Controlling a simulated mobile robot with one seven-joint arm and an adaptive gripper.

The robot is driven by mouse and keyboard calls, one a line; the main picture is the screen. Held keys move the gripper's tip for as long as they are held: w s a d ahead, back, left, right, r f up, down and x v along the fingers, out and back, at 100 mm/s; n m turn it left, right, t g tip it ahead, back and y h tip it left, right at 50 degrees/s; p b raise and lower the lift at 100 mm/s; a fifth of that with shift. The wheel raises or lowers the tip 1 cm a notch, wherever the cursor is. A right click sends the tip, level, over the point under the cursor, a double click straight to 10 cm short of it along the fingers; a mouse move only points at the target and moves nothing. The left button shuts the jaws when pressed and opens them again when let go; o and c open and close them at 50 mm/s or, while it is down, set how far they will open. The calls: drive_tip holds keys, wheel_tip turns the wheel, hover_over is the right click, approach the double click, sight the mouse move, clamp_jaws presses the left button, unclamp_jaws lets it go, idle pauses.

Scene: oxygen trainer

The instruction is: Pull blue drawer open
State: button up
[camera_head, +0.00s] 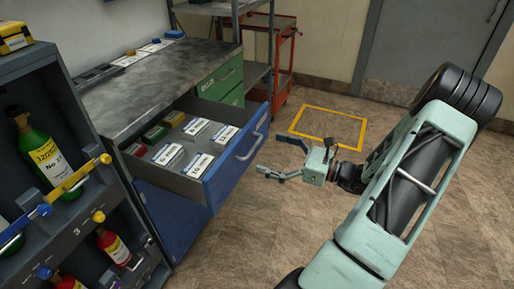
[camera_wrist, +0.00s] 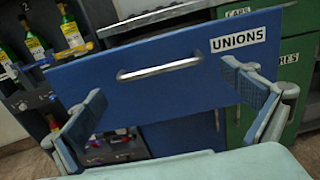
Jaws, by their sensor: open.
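The blue drawer (camera_head: 232,170) is pulled out from the workbench, and its inside shows in the head view. It holds several white labelled boxes, with a red and a green one behind. Its silver handle (camera_head: 250,146) is on the front face. In the wrist view the blue front (camera_wrist: 100,80) is labelled UNIONS and the handle (camera_wrist: 158,68) runs across its middle. My gripper (camera_head: 279,156) is open and empty, just to the right of the drawer front. In the wrist view its two fingers stand wide apart on either side of the handle, not touching it.
A dark rack (camera_head: 60,92) with gas bottles stands at the left. The grey workbench top (camera_head: 150,72) is above the drawer, with green drawers (camera_head: 222,80) beyond. A red trolley (camera_head: 284,60) stands behind. Floor around the yellow square (camera_head: 328,137) is clear.

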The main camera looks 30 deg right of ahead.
drive_tip(key=v, duration=0.7)
drive_tip(key=shift+s, duration=0.1)
